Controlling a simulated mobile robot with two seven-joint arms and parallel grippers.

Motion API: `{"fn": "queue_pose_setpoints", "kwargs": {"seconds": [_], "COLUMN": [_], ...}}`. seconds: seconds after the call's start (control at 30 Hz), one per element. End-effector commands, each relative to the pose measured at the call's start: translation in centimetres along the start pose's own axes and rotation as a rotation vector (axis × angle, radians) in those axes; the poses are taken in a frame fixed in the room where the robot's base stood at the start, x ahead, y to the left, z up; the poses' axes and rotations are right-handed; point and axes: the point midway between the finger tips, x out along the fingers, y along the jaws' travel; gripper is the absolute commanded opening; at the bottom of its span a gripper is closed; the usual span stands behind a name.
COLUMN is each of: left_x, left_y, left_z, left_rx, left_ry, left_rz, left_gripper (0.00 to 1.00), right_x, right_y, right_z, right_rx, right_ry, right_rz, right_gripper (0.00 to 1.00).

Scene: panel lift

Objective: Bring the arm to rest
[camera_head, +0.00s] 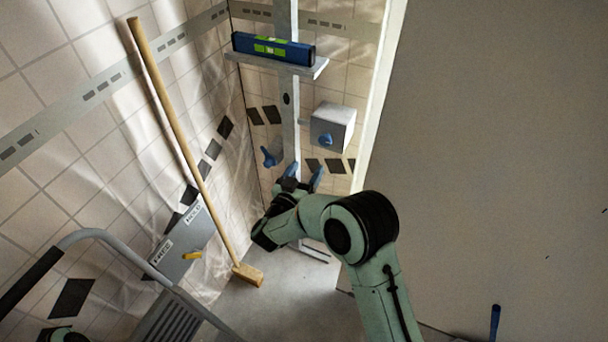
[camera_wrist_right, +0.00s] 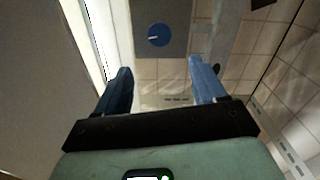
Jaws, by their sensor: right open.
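My right gripper (camera_head: 304,176) is in front of the lower part of a grey upright post (camera_head: 286,110), its blue fingers pointing away from me. In the right wrist view the gripper (camera_wrist_right: 160,82) is open, with nothing between its fingers. A grey box (camera_head: 340,122) with a blue knob (camera_head: 325,140) is on the wall above and right of the gripper; the knob (camera_wrist_right: 159,35) also shows beyond the fingers in the wrist view. A blue handle (camera_head: 270,157) is at the post, left of the fingers. My left gripper does not show.
A blue-green level (camera_head: 272,48) lies on the post's shelf (camera_head: 305,70). A grey metal frame (camera_head: 110,240) stands front left. A large plain panel (camera_head: 500,150) fills the right.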

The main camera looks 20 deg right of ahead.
Motion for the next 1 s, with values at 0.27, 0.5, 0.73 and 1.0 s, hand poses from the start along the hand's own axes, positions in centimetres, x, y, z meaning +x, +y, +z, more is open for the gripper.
{"fn": "queue_pose_setpoints", "kwargs": {"seconds": [0.27,0.5,0.73,1.0], "left_x": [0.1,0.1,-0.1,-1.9], "left_y": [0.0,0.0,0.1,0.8], "left_z": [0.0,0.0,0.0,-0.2], "left_rx": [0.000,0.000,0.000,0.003], "left_ry": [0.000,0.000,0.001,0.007], "left_rz": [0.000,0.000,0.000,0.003], "left_gripper": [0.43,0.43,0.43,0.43], "right_x": [-0.9,-0.8,-0.7,-4.3], "right_y": [0.0,0.0,-0.3,-1.3], "right_z": [0.0,0.0,1.4,17.0], "right_rx": [0.001,0.000,-0.009,-0.061], "right_ry": [0.000,0.000,-0.023,-0.406], "right_rz": [0.001,0.000,-0.041,-0.420], "right_gripper": [0.70,0.70,0.70,0.70]}}
